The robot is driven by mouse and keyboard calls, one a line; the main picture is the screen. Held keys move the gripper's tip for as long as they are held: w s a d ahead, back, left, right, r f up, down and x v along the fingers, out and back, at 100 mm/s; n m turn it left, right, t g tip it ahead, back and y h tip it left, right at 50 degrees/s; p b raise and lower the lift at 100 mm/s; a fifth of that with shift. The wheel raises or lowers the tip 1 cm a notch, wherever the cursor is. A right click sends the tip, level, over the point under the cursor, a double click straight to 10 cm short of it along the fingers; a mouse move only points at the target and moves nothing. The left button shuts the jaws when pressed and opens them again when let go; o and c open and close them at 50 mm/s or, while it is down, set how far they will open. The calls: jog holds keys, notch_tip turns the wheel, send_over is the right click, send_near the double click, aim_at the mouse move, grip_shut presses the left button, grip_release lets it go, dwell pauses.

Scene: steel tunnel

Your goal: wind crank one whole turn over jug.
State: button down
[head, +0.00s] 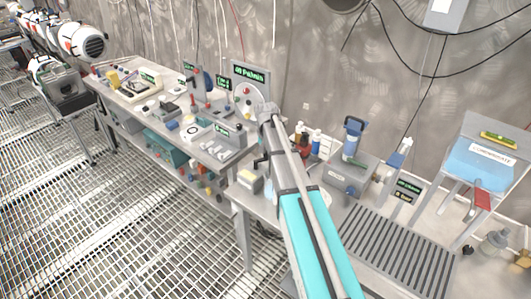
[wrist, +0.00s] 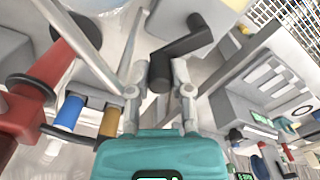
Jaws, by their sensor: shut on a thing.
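In the wrist view my gripper (wrist: 160,88) has its two fingers closed around the black cranked handle (wrist: 184,46), which I take to be the crank. The handle bends in an L between and beyond the fingertips. In the head view my arm crosses the bench and hides most of the gripper and crank; a small dark piece shows just left of the arm. I cannot clearly pick out the jug in either view. A pale, glassy shape lies behind the fingers in the wrist view, but I cannot tell what it is.
The long bench (head: 130,95) is crowded with instruments. A slatted grey rack (head: 395,240) lies at right, with a blue-topped tray (head: 478,165) beyond.

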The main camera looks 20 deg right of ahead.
dwell(0.4)
jog(key=c, duration=0.5)
grip_release()
jog(key=shift+c, duration=0.2)
jog(key=shift+w, duration=0.1)
